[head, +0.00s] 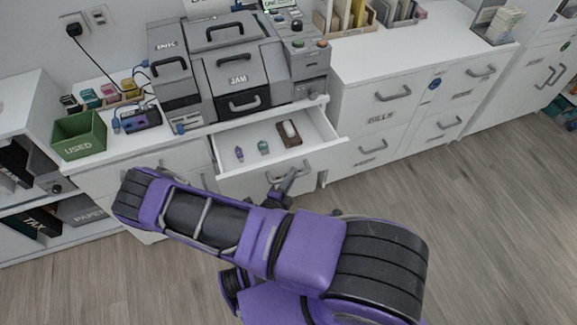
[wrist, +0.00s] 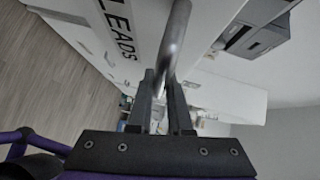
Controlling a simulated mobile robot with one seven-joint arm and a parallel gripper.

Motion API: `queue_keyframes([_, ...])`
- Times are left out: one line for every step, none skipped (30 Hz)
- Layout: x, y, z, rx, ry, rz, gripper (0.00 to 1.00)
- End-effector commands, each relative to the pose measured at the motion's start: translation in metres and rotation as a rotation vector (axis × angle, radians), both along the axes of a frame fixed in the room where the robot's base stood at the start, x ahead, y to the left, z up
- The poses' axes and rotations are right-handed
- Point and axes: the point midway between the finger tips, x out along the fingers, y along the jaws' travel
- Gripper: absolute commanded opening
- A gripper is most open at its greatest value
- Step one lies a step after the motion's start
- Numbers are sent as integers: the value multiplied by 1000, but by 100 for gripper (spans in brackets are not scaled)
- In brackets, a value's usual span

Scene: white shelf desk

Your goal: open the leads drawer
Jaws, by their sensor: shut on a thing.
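The leads drawer (head: 240,184) is pulled out from the white desk under the grey machine, and its inside shows in the head view. In the wrist view its white front bears the label LEADS (wrist: 114,32). The drawer's grey bar handle (wrist: 176,38) runs between my fingers; it also shows in the head view (head: 298,176). My gripper (wrist: 162,88) is shut on this handle. In the head view my gripper (head: 281,192) is at the drawer's front, with my purple arm below it.
In the drawer lie a small purple item (head: 238,153), a teal item (head: 263,147) and a brown holder (head: 289,139) with a white piece. A green USED bin (head: 79,138) stands at left. Closed drawers labelled BILLS (head: 380,116) are at right. Floor in front is clear.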

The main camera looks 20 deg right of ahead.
Motion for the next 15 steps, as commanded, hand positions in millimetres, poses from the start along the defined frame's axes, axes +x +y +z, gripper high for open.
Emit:
queue_keyframes([-12, 0, 1, -3, 5, 2, 0])
queue_keyframes([-18, -1, 1, -4, 4, 2, 0])
queue_keyframes([-26, -1, 1, -3, 4, 1, 0])
queue_keyframes([-31, -1, 1, -3, 4, 1, 0])
queue_keyframes([-36, -1, 1, -3, 4, 1, 0])
queue_keyframes([-42, -2, 1, -1, 3, 0, 0])
queue_keyframes([-46, -2, 1, -2, 2, 0, 0])
queue_keyframes([-50, -2, 1, -3, 3, 1, 0])
queue_keyframes([-54, -2, 1, -2, 2, 0, 0])
queue_keyframes([-57, -2, 1, -2, 1, 0, 0])
queue_keyframes([-59, -2, 1, -2, 1, 0, 0])
queue_keyframes([-62, -3, 1, -2, 1, 0, 0])
queue_keyframes([-64, -3, 1, -2, 1, -1, 0])
queue_keyframes([-66, -3, 0, -2, 0, -1, 0])
queue_keyframes([-67, -3, 0, -1, 1, -1, 0])
